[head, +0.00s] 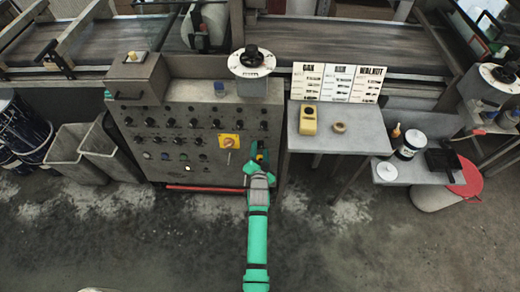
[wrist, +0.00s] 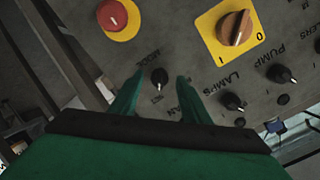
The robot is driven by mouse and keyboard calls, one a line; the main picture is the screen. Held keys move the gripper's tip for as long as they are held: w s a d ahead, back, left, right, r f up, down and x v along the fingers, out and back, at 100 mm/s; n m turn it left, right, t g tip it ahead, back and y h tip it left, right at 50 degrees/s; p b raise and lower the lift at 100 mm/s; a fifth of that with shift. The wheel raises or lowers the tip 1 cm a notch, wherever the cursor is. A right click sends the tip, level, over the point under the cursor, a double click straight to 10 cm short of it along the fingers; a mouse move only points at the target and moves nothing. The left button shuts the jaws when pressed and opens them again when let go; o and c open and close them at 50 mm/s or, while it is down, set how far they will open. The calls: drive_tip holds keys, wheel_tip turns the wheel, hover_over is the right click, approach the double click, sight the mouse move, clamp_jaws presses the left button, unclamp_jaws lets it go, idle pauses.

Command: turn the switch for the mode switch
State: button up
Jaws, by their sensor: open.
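The mode switch (wrist: 159,77) is a small black knob on the grey control panel (head: 150,158), with a MODE label beside it that reads upside down in the wrist view. My gripper (wrist: 161,84) is open, its two green fingers on either side of the knob in the picture. I cannot tell how far the fingertips stand from the panel face. No grip on the knob shows. In the head view my gripper (head: 260,154) is at the right end of the panel and hides the switch there.
A big orange rotary switch on a yellow plate (wrist: 234,27), a red button (wrist: 112,15), the LAMPS knob (wrist: 233,102) and the PUMP knob (wrist: 281,73) surround it. A grey table (head: 335,140) stands right of the panel; bins (head: 75,150) stand left. Floor in front is clear.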

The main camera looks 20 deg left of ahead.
drive_tip(key=shift+w+a+f, duration=0.15)
drive_tip(key=shift+w, duration=0.4)
drive_tip(key=c, duration=1.1)
drive_tip(key=shift+o, duration=0.2)
drive_tip(key=n+h, duration=0.1)
drive_tip(key=n, duration=0.4)
drive_tip(key=n+t, duration=0.1)
drive_tip(key=n, duration=0.5)
drive_tip(key=shift+f+h, duration=0.15)
drive_tip(key=shift+h, duration=0.25)
